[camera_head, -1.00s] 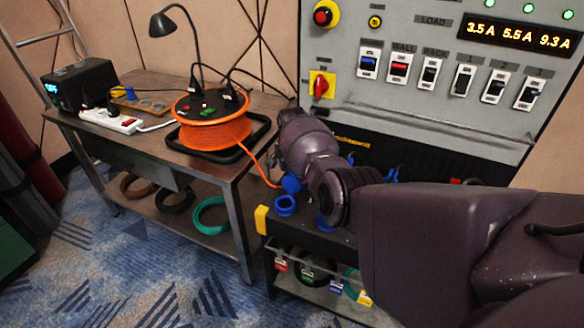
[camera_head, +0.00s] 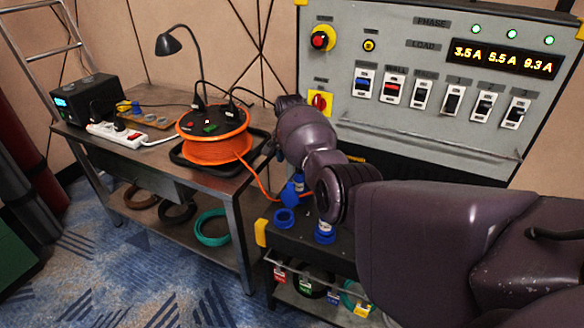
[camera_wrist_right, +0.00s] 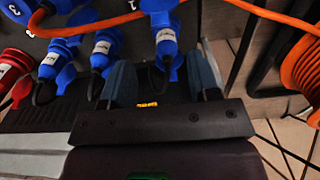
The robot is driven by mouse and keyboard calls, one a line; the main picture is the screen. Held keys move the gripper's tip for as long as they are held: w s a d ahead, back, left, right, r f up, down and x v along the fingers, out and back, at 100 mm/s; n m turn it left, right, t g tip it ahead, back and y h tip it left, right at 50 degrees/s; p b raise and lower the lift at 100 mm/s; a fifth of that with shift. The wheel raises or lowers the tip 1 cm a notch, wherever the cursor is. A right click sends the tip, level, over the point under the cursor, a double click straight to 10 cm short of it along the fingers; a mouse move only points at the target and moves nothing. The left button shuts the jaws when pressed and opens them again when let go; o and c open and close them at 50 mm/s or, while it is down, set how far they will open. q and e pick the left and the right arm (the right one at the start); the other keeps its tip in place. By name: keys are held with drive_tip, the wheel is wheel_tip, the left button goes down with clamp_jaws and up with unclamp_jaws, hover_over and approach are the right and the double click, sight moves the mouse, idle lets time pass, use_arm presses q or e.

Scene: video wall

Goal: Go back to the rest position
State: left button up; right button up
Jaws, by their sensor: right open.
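My right arm comes in from the right in the head view and reaches across the front of the grey power panel (camera_head: 400,120). Its gripper is hidden behind its own wrist there. In the right wrist view the right gripper (camera_wrist_right: 163,62) is open, its two blue-grey fingers apart with nothing clamped between them. Blue plugs (camera_wrist_right: 105,50) sit beyond and left of the fingers, and one blue plug (camera_wrist_right: 165,42) shows past the gap between them. My left gripper is in neither view.
An orange cable reel (camera_head: 215,140) stands on the metal bench (camera_head: 232,182) at left, beside a white power strip (camera_head: 117,134) and a desk lamp (camera_head: 167,44). The orange cable (camera_head: 262,187) runs to blue connectors on the low black rack (camera_head: 300,244). Carpet in front is clear.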

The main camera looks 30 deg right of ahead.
drive_tip(key=shift+r, duration=0.65)
